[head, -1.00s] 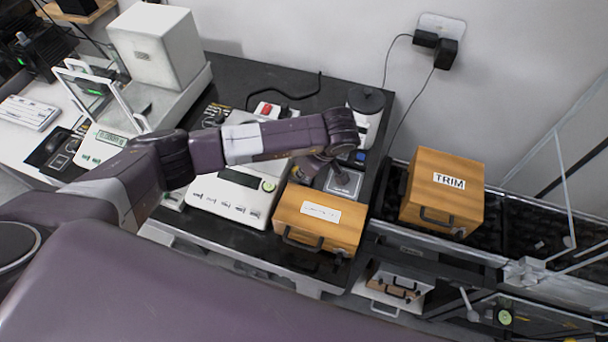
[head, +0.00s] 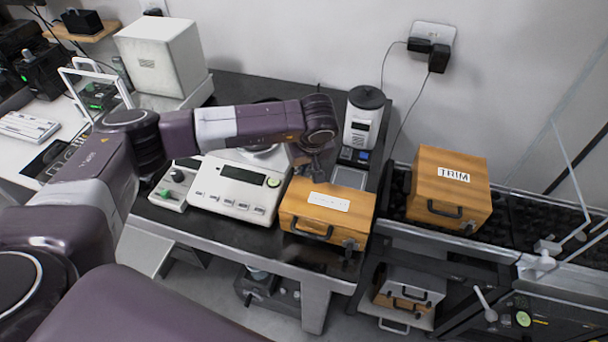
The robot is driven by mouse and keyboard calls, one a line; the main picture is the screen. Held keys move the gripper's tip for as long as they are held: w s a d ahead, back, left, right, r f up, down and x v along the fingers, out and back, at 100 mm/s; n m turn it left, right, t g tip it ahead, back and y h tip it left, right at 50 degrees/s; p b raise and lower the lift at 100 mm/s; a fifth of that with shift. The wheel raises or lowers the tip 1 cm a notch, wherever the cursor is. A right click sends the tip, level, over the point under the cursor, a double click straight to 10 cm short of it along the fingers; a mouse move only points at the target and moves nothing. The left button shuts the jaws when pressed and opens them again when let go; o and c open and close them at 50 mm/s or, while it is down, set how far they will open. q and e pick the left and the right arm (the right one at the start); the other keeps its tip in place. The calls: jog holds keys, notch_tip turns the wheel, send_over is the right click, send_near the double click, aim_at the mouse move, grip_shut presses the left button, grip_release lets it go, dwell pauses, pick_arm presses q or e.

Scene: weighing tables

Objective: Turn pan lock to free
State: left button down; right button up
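A white bench scale (head: 240,188) with a display and a row of buttons stands on the dark table. A small control box (head: 168,203) sits at its left, with a black knob (head: 178,176) and a green button (head: 163,193). I cannot tell which part is the pan lock or how it is set. My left arm reaches across above the scale and hides part of its pan. My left gripper (head: 316,168) points down just behind the wooden case (head: 308,222), right of the scale. Its fingers are too small and hidden to read. My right gripper is out of view.
A white grinder-like device (head: 362,122) stands behind the case, near the wall. A wooden TRIM box (head: 436,203) sits right on a black surface. A white cube-shaped unit (head: 160,58) and a glass-framed balance stand at left.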

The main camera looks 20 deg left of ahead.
pick_arm(q)
jog(key=m+b, duration=0.2)
jog(key=a+m+t+h+b, duration=0.1)
jog(key=m+b, duration=0.1)
jog(key=shift+s+a+f+m+h, duration=0.1)
jog(key=shift+s+a+m+h, duration=0.1)
jog(key=shift+m+h, duration=0.1)
jog(key=shift+b, duration=0.45)
jog(key=shift+a+r, duration=0.1)
jog(key=shift+r, duration=0.1)
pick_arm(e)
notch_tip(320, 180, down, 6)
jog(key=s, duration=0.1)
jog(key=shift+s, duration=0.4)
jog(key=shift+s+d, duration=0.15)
